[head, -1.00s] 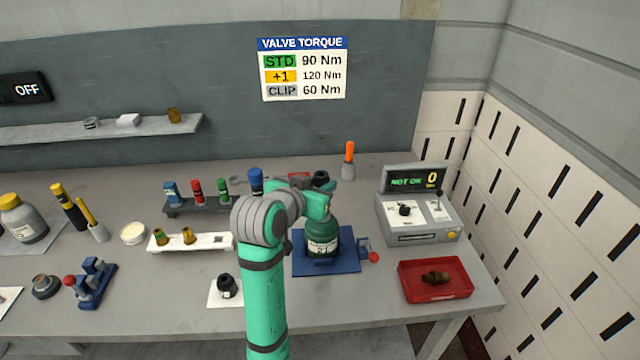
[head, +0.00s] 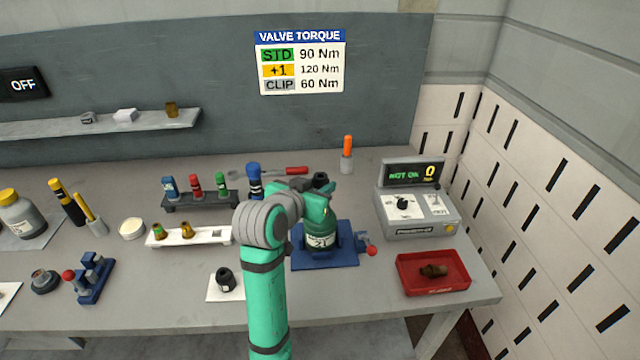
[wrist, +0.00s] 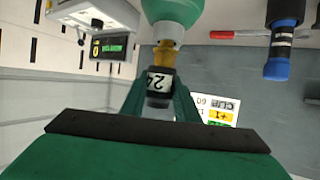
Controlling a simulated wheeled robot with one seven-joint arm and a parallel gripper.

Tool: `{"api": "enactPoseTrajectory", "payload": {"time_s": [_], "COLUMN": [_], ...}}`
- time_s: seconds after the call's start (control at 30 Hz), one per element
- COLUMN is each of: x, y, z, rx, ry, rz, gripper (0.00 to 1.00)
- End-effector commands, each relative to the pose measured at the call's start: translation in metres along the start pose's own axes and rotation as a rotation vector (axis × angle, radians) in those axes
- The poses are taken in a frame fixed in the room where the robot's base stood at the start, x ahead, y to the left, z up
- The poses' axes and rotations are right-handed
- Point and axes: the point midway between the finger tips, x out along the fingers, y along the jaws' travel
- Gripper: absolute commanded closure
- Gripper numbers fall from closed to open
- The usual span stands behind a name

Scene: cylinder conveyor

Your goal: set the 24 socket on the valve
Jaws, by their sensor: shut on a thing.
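The green cylinder (head: 322,240) stands upright on a blue base plate (head: 343,258). Its brass valve (wrist: 166,56) shows in the wrist view, which looks upside down. My gripper (wrist: 158,100) is shut on the dark 24 socket (wrist: 160,82), whose white label reads 24. The socket is in line with the valve, right against it in the picture; brass still shows between socket and cylinder neck. I cannot tell how far the socket is around the valve. In the head view, the dark socket top (head: 320,179) shows above the cylinder, beside my gripper (head: 316,198).
A blue-topped tool (head: 254,180) stands behind my arm, close to a red-handled tool (head: 297,170). Right are a tester (head: 415,215) reading NOT ON 0 and a red tray (head: 432,290) with a brass part. Another dark socket (head: 226,279) stands on a white pad at the front.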

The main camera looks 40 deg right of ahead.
Motion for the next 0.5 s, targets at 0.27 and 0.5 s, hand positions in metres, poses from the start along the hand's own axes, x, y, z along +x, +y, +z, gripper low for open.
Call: {"api": "enactPoseTrajectory", "payload": {"time_s": [0.27,0.5], "x": [0.0018,0.0041], "y": [-0.0010,-0.0003], "z": [0.0052,0.0099], "rx": [0.000,0.001], "ry": [0.001,0.001], "rz": [-0.002,0.000], "gripper": [0.97,0.97]}}
